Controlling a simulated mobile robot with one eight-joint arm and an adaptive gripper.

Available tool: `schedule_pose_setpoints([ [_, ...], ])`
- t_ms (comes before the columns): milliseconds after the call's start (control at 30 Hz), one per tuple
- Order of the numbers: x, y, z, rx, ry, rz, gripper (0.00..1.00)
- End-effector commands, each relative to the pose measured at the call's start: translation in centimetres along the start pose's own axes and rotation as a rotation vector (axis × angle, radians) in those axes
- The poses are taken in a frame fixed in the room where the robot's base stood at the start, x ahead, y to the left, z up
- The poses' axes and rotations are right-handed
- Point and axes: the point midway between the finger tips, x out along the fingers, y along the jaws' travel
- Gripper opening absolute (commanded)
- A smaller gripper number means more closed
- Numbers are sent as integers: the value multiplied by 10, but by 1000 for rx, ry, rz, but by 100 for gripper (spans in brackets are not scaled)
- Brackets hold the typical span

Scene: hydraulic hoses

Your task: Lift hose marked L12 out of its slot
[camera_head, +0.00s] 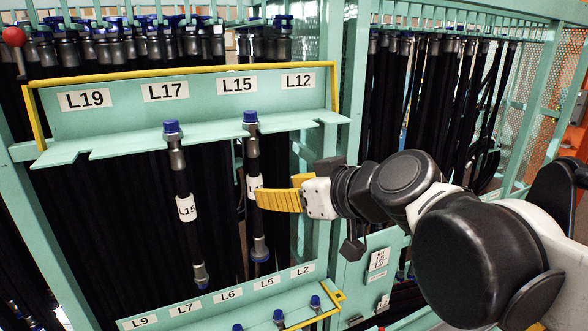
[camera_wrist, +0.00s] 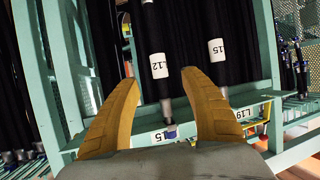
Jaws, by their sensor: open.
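The hose marked L12 (camera_wrist: 159,66) is black with a white label and stands between my two yellow fingers in the wrist view. In the head view this hose (camera_head: 252,155) hangs at the green ledge (camera_head: 100,146), with a blue cap at its top and a blue end below. My gripper (camera_head: 262,197) is open at its label, which the fingers partly cover; it also shows in the wrist view (camera_wrist: 161,84). Gaps show on both sides of the hose there. I cannot tell whether a finger touches it.
A hose marked L15 (camera_head: 184,200) hangs to the left of L12 in the head view. The slot plate (camera_head: 200,84) reads L19, L17, L15 and L12. A lower plate (camera_head: 215,303) carries more labels and blue-capped ends. A green upright (camera_head: 338,110) stands at the right.

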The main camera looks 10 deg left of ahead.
Motion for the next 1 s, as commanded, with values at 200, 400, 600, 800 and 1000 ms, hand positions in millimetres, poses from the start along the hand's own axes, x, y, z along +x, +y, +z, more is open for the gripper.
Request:
schedule_pose_setpoints([
  [200,32,-1,-3,-5,5,-4,53],
  [400,54,-1,-2,-4,4,-2,53],
  [600,73,-1,-2,-4,3,-3,53],
  [800,100,-1,0,-4,4,-2,53],
  [1000,108,-1,1,-3,4,-1,53],
])
